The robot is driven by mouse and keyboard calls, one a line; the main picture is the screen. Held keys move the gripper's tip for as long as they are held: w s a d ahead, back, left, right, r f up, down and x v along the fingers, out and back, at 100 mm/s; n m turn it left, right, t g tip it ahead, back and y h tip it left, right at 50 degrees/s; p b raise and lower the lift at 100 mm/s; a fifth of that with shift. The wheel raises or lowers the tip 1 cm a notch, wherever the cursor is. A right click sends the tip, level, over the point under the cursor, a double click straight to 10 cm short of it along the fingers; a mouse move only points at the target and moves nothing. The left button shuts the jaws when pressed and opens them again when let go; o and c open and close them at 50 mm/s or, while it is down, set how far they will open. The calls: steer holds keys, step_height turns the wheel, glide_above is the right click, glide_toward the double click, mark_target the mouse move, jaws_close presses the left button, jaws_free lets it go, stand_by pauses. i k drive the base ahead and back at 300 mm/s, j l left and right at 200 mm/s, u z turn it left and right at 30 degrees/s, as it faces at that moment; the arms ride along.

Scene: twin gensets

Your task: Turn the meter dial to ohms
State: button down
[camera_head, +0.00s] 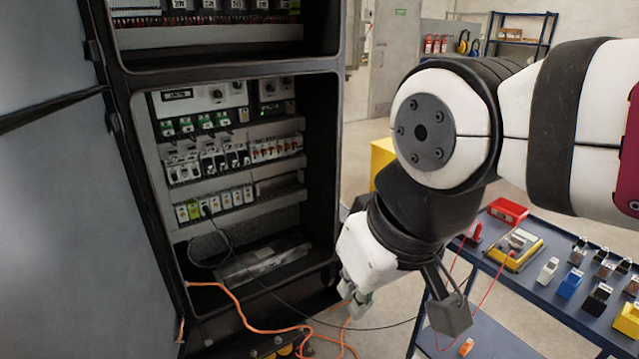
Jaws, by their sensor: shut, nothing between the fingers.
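A yellow-edged meter (513,248) lies on the blue cart (545,283) at the right. A grey part shows on its face, but its dial and pointer setting are too small to make out. Red leads run from around it, and one hangs down past the cart's edge. My gripper (356,303) is low in the middle of the head view, left of the cart and apart from the meter. Its fingers point down and are shut, with nothing held. My arm hides part of the area between cabinet and cart.
An open electrical cabinet (322,170) stands at the left with rows of breakers. A red box (508,210) and several padlocks, including a blue one (570,283), sit on the cart. Shelving stands behind.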

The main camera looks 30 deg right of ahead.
mark_target(517, 242)
steer(key=z, duration=1.65)
steer(key=i+j, duration=0.75)
steer(key=j, duration=0.25)
steer(key=i+z, duration=0.05)
